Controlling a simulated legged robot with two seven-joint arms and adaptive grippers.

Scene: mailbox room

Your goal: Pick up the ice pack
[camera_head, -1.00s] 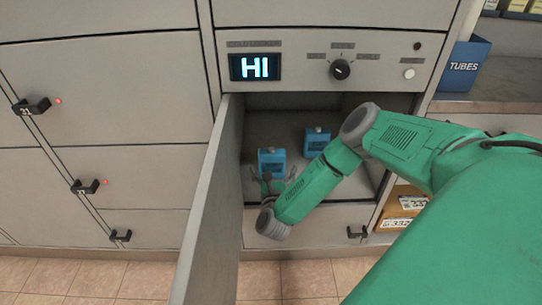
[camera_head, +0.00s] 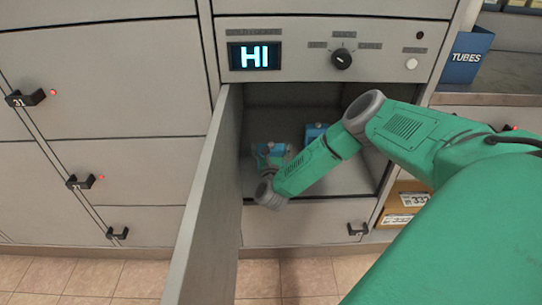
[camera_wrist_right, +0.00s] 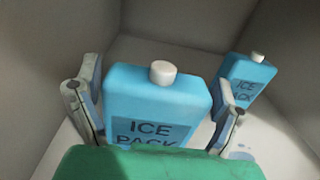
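Two blue ice packs with white caps stand upright inside the open locker compartment. The nearer ice pack (camera_head: 272,149) is at the left; it fills the middle of the right wrist view (camera_wrist_right: 157,98). The farther ice pack (camera_head: 314,130) is partly hidden by my right arm and shows at the right of the wrist view (camera_wrist_right: 243,82). My right gripper (camera_wrist_right: 155,112) has its fingers apart, one on each side of the nearer pack, very close to it. I see no clear grip on it. My left gripper is not in view.
The grey compartment door (camera_head: 204,210) stands open at the left. A panel with a "HI" display (camera_head: 254,56) and a knob (camera_head: 341,59) is above the opening. The compartment walls are close around my gripper. A blue TUBES bin (camera_head: 466,55) stands at the right.

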